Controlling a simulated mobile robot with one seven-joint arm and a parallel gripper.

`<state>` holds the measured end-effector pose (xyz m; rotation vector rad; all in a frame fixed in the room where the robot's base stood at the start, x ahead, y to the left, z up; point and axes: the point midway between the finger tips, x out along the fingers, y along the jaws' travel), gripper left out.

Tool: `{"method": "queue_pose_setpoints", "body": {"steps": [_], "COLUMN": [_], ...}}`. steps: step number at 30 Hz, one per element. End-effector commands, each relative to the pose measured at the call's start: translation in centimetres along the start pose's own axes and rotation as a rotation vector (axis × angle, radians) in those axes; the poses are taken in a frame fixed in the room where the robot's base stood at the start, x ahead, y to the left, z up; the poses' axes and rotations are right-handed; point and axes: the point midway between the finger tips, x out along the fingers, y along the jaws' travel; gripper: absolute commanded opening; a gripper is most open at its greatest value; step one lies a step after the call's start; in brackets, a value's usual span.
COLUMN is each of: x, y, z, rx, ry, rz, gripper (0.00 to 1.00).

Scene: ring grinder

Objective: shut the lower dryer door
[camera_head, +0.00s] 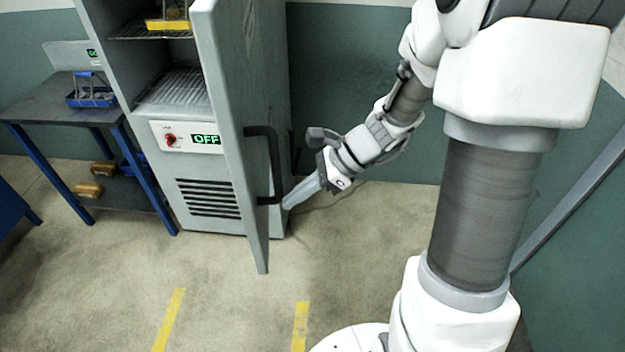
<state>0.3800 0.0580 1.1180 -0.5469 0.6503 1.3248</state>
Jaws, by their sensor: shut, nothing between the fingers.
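The dryer (205,180) is a tall grey cabinet with a red switch and a display reading OFF. Its door (234,130) stands wide open, swung out toward me on the right side of the opening, and I see it nearly edge-on. A black bar handle (275,165) is on the door's right-hand face. My gripper (286,206) is shut and empty, its fingertips close to the lower end of the handle. I cannot tell whether they touch the handle or door.
A wire shelf (165,30) with a yellow item sits inside the dryer. A dark table (50,102) with blue legs holds a blue tray (90,97) at left. Yellow floor stripes (168,318) lie in front.

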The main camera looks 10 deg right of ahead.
Motion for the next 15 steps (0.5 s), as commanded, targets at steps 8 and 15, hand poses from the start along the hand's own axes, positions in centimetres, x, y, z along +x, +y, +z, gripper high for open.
{"method": "queue_pose_setpoints", "body": {"steps": [8,15], "x": [3.0,3.7], "y": [0.0,0.0], "z": [2.3,2.9], "rx": [-0.003,-0.002], "ry": [0.001,0.001], "rz": [0.002,0.001], "gripper": [0.0,0.0]}}
